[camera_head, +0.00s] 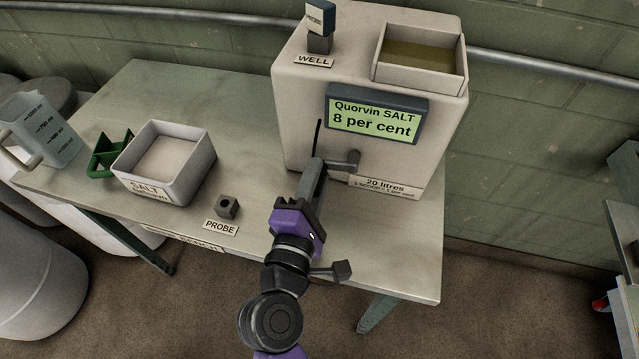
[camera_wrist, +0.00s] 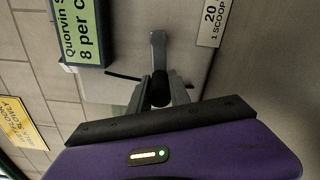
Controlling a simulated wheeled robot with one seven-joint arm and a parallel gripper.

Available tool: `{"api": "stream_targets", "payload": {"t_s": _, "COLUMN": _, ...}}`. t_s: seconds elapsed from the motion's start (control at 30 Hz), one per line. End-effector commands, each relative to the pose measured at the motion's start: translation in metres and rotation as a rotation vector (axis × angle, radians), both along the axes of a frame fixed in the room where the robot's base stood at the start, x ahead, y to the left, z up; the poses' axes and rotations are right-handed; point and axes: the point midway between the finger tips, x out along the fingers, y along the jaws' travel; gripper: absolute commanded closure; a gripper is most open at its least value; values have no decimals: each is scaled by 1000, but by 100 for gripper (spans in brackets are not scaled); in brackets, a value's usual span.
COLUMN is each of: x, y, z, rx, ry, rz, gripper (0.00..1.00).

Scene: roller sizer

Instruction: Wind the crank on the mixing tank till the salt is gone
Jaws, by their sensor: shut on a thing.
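The mixing tank (camera_head: 300,98) is a large pale box on the bench. Its screen (camera_head: 375,118) reads "Quorvin SALT 8 per cent". The crank (camera_head: 345,160) is a dark grey arm on the tank's front, below the screen; it also shows in the wrist view (camera_wrist: 157,52). My gripper (camera_head: 316,168) is at the tank's front and shut on the crank's dark handle, which sits between the fingers in the wrist view (camera_wrist: 160,90). The open tray on the tank's top (camera_head: 462,75) shows a brownish-yellow surface; I cannot make out any salt grains there.
On the bench (camera_head: 420,270) stand a white salt box (camera_head: 195,180), a green scoop (camera_head: 105,160), and a small dark block (camera_head: 228,207) by the PROBE label. A clear jug (camera_head: 50,130) is at far left. A probe head (camera_head: 320,20) sits at the WELL. The bench's front right is clear.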

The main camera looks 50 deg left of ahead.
Motion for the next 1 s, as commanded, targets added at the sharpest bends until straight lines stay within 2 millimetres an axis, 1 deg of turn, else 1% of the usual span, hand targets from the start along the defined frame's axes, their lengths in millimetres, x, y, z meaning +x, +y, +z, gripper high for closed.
{"api": "stream_targets", "payload": {"t_s": 0.03, "x": 0, "y": 1, "z": 5, "rx": 42, "ry": 17, "rz": 2, "gripper": 100}}
{"api": "stream_targets", "payload": {"t_s": 0.47, "x": 2, "y": -2, "z": 27, "rx": 391, "ry": 231, "rz": 1, "gripper": 100}}
{"api": "stream_targets", "payload": {"t_s": 1.0, "x": 11, "y": -17, "z": 51, "rx": 828, "ry": 497, "rz": -1, "gripper": 100}}
